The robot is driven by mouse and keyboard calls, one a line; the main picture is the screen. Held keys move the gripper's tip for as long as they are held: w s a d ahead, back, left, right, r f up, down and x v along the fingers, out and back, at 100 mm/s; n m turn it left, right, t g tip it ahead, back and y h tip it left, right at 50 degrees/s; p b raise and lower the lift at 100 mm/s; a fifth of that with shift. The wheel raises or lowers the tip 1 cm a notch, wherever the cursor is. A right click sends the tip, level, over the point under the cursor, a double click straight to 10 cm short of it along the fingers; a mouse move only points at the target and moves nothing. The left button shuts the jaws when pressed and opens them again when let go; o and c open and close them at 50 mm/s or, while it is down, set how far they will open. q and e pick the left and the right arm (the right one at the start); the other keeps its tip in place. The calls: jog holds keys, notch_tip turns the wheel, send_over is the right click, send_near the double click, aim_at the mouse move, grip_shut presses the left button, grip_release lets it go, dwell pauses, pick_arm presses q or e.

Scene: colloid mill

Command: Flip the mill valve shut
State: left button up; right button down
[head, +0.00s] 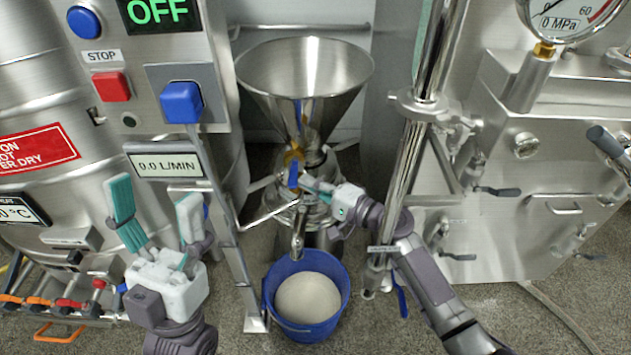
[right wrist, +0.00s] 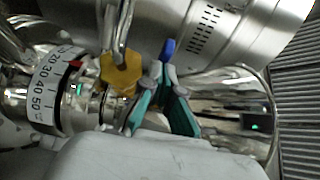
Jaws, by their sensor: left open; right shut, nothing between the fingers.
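The colloid mill (head: 305,90) stands in the middle with a steel funnel on top. Below the funnel is the mill valve, with a yellow body (head: 292,157) and a blue handle (head: 293,174) that points down in the head view. In the right wrist view the yellow body (right wrist: 120,72) and the blue handle (right wrist: 168,48) show just past the fingertips. My right gripper (head: 312,184) is shut and empty, its tips close beside the handle; I cannot tell if they touch it. My left gripper (head: 155,193) is open and empty at the lower left, away from the mill.
A blue bucket (head: 270,300) with pale material stands under the mill's spout (head: 298,240). A control panel (head: 165,45) with buttons and an OFF display is at left. A vertical steel pole (head: 405,175) stands close to my right arm. A graduated dial (right wrist: 50,90) lies beside the valve.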

notch_tip(320, 180, up, 10)
dwell(0.7)
